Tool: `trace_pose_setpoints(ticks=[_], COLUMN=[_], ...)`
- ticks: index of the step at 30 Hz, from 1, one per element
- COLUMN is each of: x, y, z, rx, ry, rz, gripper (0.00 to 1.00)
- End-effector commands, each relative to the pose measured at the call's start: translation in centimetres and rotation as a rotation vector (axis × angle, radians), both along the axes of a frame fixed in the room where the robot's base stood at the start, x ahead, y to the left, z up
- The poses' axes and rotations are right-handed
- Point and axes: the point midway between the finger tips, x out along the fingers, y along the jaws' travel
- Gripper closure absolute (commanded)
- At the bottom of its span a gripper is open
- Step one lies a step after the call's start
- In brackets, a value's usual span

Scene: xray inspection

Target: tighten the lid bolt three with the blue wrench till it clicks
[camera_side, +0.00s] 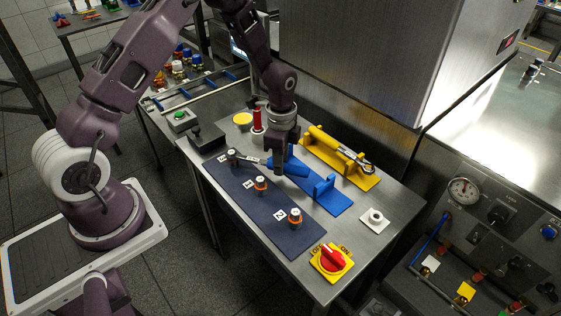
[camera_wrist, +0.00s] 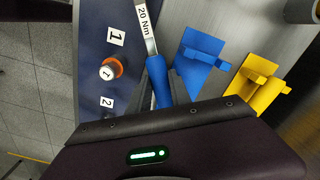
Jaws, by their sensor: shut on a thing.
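My gripper (camera_side: 284,148) is shut on the blue handle of the blue wrench (camera_side: 296,169), above the work table. In the wrist view the wrench (camera_wrist: 158,82) shows its blue handle and a silver shaft marked "20 Nm"; its head is out of that frame. In the side view the shaft reaches left to lid bolt three (camera_side: 232,153), at the far end of the dark blue plate (camera_side: 243,207). The head is at the bolt, but I cannot tell whether it is fully seated. Bolts one (camera_side: 261,182) and two (camera_side: 295,216) have orange rings.
The blue stand (camera_side: 333,198) is empty. A yellow wrench (camera_side: 322,139) lies in the yellow stand (camera_side: 361,181). A red knob (camera_side: 332,258) on a yellow plate is at the front corner. A red-topped cylinder (camera_side: 257,118) stands behind bolt three.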

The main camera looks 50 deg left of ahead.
Motion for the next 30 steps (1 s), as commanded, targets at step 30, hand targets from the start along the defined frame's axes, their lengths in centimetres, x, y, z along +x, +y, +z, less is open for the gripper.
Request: trace_pose_setpoints(ticks=[30], x=[0.04], y=[-0.02], z=[0.89], rx=[0.001], ry=[-0.001], rz=[0.0], gripper=[1.0])
